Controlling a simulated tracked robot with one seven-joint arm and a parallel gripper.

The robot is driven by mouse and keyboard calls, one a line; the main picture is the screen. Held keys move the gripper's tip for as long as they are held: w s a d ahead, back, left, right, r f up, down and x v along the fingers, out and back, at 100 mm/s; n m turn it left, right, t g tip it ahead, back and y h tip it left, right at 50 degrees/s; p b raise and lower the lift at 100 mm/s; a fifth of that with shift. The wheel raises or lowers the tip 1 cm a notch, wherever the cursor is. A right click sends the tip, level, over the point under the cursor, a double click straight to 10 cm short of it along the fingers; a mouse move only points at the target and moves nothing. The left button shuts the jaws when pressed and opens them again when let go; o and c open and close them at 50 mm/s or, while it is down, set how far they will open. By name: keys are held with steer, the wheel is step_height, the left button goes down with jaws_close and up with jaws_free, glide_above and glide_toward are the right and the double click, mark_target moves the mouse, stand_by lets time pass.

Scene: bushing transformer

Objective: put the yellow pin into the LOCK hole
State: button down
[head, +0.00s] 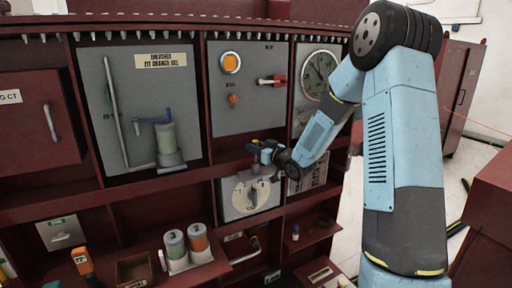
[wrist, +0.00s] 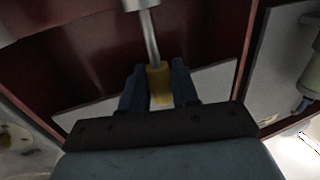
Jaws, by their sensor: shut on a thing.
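In the wrist view, my gripper (wrist: 158,88) is shut on the yellow pin (wrist: 155,75), with a dark finger on each side of its yellow end. A thin metal rod runs from the yellow end towards a pale round part at the top edge; I cannot tell whether that part belongs to the pin. In the head view, my gripper (head: 258,152) is in front of the cabinet, just above the white dial (head: 252,194) on the TAP panel (head: 230,208). The pin is not clear there. I cannot make out the LOCK hole in either view.
Above is a panel with an orange lamp (head: 230,63) and a red handle (head: 272,81). A breather jar (head: 168,143) stands left. Two canisters (head: 186,246) and an open brown box (head: 134,270) sit on the lower shelf. A small shelf (head: 312,233) juts out lower right.

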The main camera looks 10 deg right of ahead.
mark_target(256, 162)
steer(key=shift+f, duration=2.1)
steer(key=c, duration=0.8)
jaws_free()
steer(key=v, duration=1.4)
steer(key=shift+f, duration=0.1)
steer(key=shift+w, duration=0.1)
